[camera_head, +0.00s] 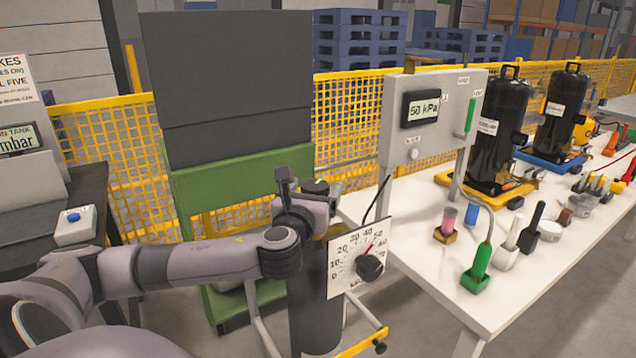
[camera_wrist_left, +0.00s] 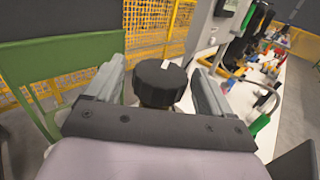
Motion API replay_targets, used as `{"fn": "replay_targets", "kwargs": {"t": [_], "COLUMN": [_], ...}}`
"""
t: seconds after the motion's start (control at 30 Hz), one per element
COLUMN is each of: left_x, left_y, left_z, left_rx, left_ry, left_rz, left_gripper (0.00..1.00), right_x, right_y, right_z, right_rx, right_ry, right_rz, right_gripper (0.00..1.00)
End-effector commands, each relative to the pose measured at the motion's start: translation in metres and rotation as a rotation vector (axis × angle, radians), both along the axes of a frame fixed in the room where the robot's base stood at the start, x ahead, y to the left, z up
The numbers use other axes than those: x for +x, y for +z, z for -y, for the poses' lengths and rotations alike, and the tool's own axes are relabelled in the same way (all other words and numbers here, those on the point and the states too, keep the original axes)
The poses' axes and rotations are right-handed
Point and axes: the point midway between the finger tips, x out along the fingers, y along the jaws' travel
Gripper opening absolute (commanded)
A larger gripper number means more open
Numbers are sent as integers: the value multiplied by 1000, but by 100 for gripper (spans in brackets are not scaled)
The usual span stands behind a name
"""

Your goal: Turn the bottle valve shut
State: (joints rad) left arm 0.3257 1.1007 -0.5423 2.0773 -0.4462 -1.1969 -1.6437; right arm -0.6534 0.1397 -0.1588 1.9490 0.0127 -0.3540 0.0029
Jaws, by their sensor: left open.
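The gas bottle (camera_head: 315,310) is a dark upright cylinder in front of the bench. Its valve knob is a round, ribbed black cap, seen in the left wrist view (camera_wrist_left: 160,80) and at the bottle's top in the head view (camera_head: 315,187). My left gripper (camera_head: 322,197) is open at the bottle top. In the left wrist view its two grey fingers (camera_wrist_left: 158,88) stand on either side of the knob, with narrow gaps; I cannot tell whether either touches. A white dial plate (camera_head: 345,258) with a black knob (camera_head: 370,266) is beside the bottle. My right gripper is not in view.
The white bench (camera_head: 530,270) on the right carries a grey panel reading 50 kPa (camera_head: 425,115), black compressors (camera_head: 500,130) and small tools. A green frame with dark panels (camera_head: 225,180) stands behind my arm. Yellow mesh fencing (camera_head: 130,170) runs behind.

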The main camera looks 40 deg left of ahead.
Motion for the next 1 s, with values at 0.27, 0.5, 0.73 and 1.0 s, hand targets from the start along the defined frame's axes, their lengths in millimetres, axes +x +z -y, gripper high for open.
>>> {"fn": "replay_targets", "kwargs": {"t": [0.27, 0.5, 0.73, 1.0], "left_x": [21, 23, 23, 23], "left_y": [0, 0, 0, 0], "left_z": [-12, -12, -12, -13], "left_rx": [-1, -1, -1, 0], "left_ry": [1, -2, -1, -11], "left_rz": [0, 0, 0, -1], "left_gripper": [83, 83, 41, 32], "right_x": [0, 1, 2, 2], "right_y": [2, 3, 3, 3], "right_z": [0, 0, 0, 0], "right_rx": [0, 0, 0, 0], "right_ry": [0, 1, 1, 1], "right_rz": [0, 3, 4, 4], "right_gripper": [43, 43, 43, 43]}}
